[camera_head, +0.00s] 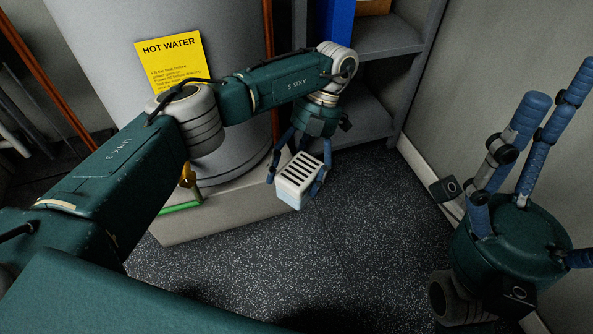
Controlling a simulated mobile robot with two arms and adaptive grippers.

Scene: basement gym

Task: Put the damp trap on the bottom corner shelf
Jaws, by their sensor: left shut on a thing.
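The damp trap (297,180) is a small white box with dark slots on its face. It is tilted and hangs above the speckled floor, in front of the corner shelf unit. My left gripper (297,172) is shut on it, with blue fingers on either side. The bottom corner shelf (352,116) is a grey board behind and to the right of the gripper; my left wrist hides part of it. My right gripper (521,165) is at the right, its blue fingers pointing up and spread apart, with nothing between them.
A large grey water heater (225,50) with a yellow "HOT WATER" sign (172,62) stands on a plinth (225,215) left of the shelves. A blue object (333,22) and an orange-brown box (374,6) are on a higher shelf (385,37). The floor (300,265) in front is clear.

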